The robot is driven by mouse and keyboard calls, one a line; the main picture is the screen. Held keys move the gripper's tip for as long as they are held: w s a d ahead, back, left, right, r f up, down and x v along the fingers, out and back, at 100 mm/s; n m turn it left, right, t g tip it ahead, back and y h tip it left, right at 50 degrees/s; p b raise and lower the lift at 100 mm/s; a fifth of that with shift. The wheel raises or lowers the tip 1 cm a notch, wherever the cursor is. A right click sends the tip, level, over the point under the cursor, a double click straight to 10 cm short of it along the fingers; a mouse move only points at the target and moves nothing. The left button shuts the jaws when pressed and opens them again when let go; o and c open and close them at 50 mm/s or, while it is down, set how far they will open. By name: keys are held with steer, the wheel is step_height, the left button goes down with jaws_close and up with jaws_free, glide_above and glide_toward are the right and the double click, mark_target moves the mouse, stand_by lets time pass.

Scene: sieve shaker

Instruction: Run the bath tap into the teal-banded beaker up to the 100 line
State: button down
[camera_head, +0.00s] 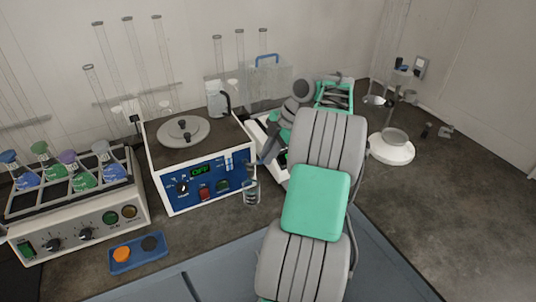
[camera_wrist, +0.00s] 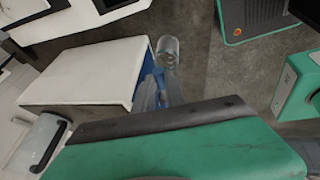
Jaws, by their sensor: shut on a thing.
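The bath (camera_head: 172,163) is a white box with a round lidded top and a blue front panel with a lit green display. In the wrist view its white casing (camera_wrist: 85,62) is on the left. My gripper (camera_head: 258,176) is at the right end of the bath's front, shut on a clear glass beaker (camera_head: 251,194). The beaker also shows in the wrist view (camera_wrist: 168,50), just beyond my fingers (camera_wrist: 158,85). The tap is hard to make out behind my gripper. The beaker's band, the 100 line and any water level are too small to read.
A shaker with several coloured flasks (camera_head: 110,212) stands left of the bath. A blue tray (camera_head: 137,252) with an orange and a dark disc lies in front. A clear jug (camera_head: 217,100) stands behind the bath.

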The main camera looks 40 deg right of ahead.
stand_by(0.3)
steer(key=m+b, duration=0.1)
steer(key=b, duration=0.1)
steer(key=s+a+m+h+b, duration=0.1)
steer(key=m+b, duration=0.1)
steer(key=s+m+t+h+b, duration=0.1)
steer(key=m+b, duration=0.1)
steer(key=b, duration=0.1)
steer(key=shift+s+a, duration=0.1)
steer(key=shift+a, duration=0.15)
steer(key=c, duration=1.4)
jaws_free()
steer(key=p+v, duration=0.2)
steer(key=v, duration=0.5)
steer(key=shift+s+r+p, duration=0.25)
steer(key=shift+r+p, duration=0.1)
